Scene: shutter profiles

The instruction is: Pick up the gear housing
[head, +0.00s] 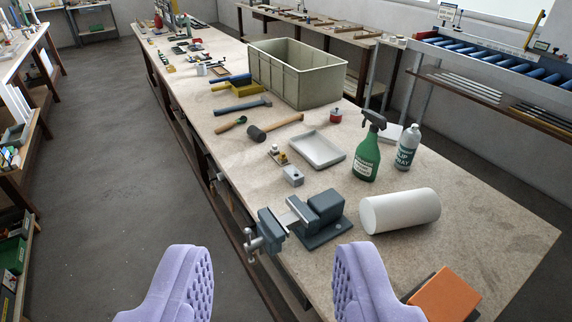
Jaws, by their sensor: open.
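A small grey metal block with a raised top (293,176) stands on the workbench (480,210), behind the vise; it looks most like the gear housing, but it is too small to be sure. My gripper (276,265) is open and empty, its two lilac ridged fingers wide apart at the bottom of the head view. The fingers are in front of the block, nearer the camera and apart from it.
A blue-grey vise (318,215) stands between my fingers and the block. A shallow white tray (317,150), a mallet (275,128), a white roll (400,210), a green spray bottle (367,150) and a large crate (297,75) surround it. Open floor lies left.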

